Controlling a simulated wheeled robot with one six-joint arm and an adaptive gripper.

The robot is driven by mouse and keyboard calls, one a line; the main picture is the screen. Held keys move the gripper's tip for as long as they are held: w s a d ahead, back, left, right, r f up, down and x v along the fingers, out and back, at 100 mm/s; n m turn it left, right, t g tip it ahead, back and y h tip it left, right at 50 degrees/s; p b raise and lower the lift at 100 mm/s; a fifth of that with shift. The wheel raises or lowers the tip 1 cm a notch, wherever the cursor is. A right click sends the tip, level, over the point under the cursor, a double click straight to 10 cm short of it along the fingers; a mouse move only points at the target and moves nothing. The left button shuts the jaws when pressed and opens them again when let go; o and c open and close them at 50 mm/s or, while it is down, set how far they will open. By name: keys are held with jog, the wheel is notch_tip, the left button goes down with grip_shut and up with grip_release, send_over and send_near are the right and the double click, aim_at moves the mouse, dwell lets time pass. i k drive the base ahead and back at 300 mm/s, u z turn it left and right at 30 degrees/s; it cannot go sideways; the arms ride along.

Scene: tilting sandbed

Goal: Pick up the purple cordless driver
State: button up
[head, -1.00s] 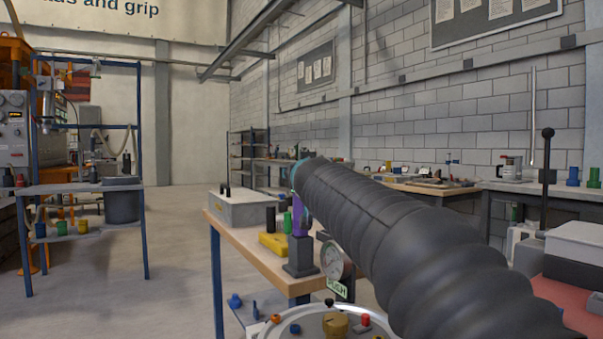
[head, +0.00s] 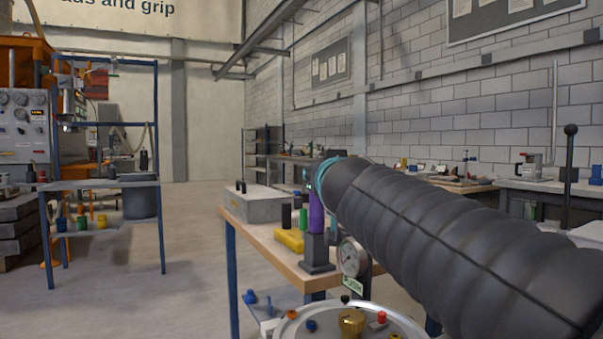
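The purple cordless driver (head: 316,213) stands upright on its dark base (head: 317,254) near the right end of the wooden-topped table (head: 262,240). My arm, in a black ribbed sleeve, reaches in from the lower right. Its teal-ringed end (head: 324,172) is in front of or just above the driver's top in the picture. My gripper's fingers are hidden behind the sleeve, so their state and any contact with the driver cannot be seen.
A grey case (head: 262,205), a yellow object (head: 289,240) and dark and green cylinders share the table. A pressure gauge (head: 352,257) and a round lid (head: 345,325) with small fittings are close in front. Open floor (head: 180,250) lies left.

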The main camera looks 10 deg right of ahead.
aim_at(317, 221)
jog(key=z, duration=0.05)
jog(key=k, duration=1)
jog(key=u, duration=0.05)
